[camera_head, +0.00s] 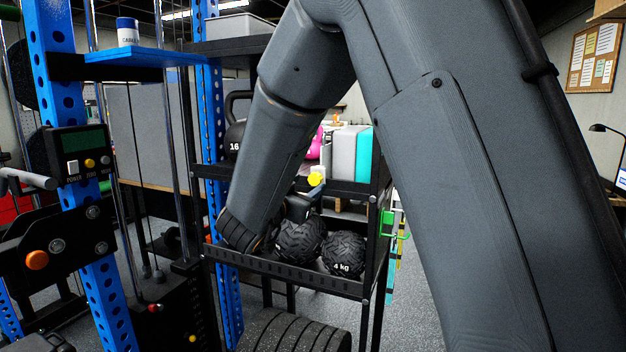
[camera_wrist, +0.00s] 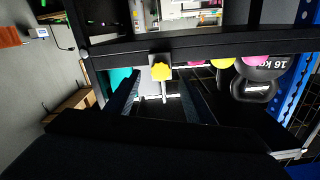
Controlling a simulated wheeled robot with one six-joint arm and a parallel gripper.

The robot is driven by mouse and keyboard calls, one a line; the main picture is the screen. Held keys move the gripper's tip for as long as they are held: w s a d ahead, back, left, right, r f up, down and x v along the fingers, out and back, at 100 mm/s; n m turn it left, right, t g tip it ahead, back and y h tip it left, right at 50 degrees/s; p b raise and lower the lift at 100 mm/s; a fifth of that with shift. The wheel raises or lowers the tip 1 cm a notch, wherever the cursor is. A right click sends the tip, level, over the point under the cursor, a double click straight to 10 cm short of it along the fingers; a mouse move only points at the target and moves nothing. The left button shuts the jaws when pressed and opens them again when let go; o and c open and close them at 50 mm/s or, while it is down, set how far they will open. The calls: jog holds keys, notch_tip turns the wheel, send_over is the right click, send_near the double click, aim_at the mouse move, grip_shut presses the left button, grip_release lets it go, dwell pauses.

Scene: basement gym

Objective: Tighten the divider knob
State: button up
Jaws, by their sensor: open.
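The yellow divider knob (camera_head: 316,180) is at the front edge of the middle rack shelf, in front of a white-grey and teal block (camera_head: 347,153). In the wrist view, which looks upside down, the knob (camera_wrist: 161,72) is lobed and sits on a small bracket at the shelf's dark edge, with a pale rod beside it. My gripper (camera_wrist: 158,98) is open, its two dark fingers on either side of the knob's line in that view. I cannot tell how far the fingertips are from it. In the head view my gripper (camera_head: 298,207) is mostly hidden by my arm, just below the knob.
Black textured medicine balls (camera_head: 343,254) lie on the lower shelf (camera_head: 290,272), close below my gripper. A 16 kg kettlebell (camera_wrist: 258,78) and pink ones are on the knob's shelf. Green hooks (camera_head: 390,223) hang on the rack's right side. A blue-framed machine (camera_head: 105,290) stands at left.

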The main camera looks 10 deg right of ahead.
aim_at(314, 180)
jog(key=shift+p+x, duration=0.55)
jog(key=shift+x, duration=1.65)
jog(key=shift+c, duration=0.3)
jog(key=c, duration=1)
